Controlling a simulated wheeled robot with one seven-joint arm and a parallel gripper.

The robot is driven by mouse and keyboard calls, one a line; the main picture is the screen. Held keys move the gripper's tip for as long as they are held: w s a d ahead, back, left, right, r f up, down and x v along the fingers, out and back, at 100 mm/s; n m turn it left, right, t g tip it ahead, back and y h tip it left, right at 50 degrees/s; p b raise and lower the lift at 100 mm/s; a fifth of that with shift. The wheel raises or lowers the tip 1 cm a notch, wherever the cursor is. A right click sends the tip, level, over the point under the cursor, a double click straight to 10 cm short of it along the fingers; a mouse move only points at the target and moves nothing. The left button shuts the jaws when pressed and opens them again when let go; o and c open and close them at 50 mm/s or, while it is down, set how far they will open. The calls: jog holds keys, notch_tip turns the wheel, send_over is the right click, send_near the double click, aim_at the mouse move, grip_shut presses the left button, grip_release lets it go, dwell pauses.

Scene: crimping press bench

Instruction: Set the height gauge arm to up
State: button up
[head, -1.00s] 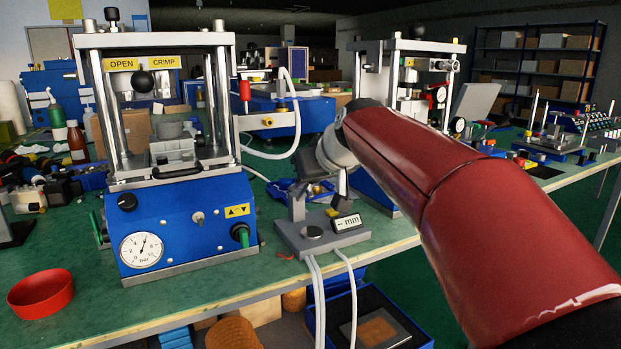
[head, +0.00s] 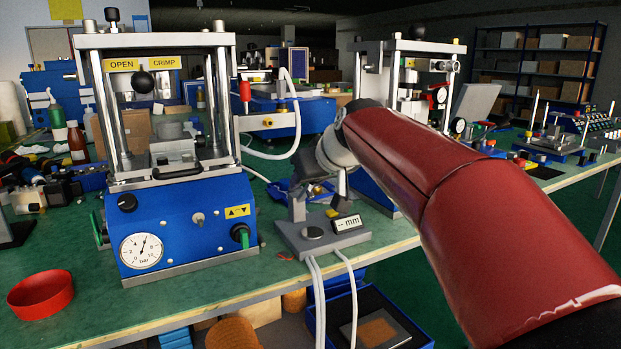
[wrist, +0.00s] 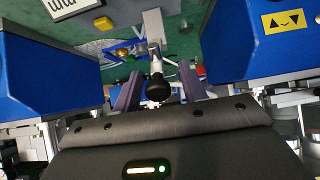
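The height gauge stands on the bench between the two presses. Its grey base (head: 292,240) carries a small display (head: 346,223) reading "-- mm". In the wrist view its metal post (wrist: 153,27) leads to a black round knob (wrist: 157,89). My gripper (wrist: 160,75) is open, with one finger on each side of the knob. Gaps show between the knob and the fingers, so it does not look clamped. In the head view my gripper (head: 318,187) is low over the gauge and hides much of its upper part. I cannot tell the arm's exact angle.
A blue press (head: 187,220) with a gauge dial stands left of the height gauge. A second press (head: 376,187) stands behind my arm. White cables (head: 317,290) hang off the bench front. A red bowl (head: 41,295) sits at the front left.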

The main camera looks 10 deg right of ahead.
jog(key=v, duration=0.7)
jog(key=shift+s+r, duration=0.25)
jog(key=shift+s, duration=0.05)
jog(key=shift+d, duration=0.1)
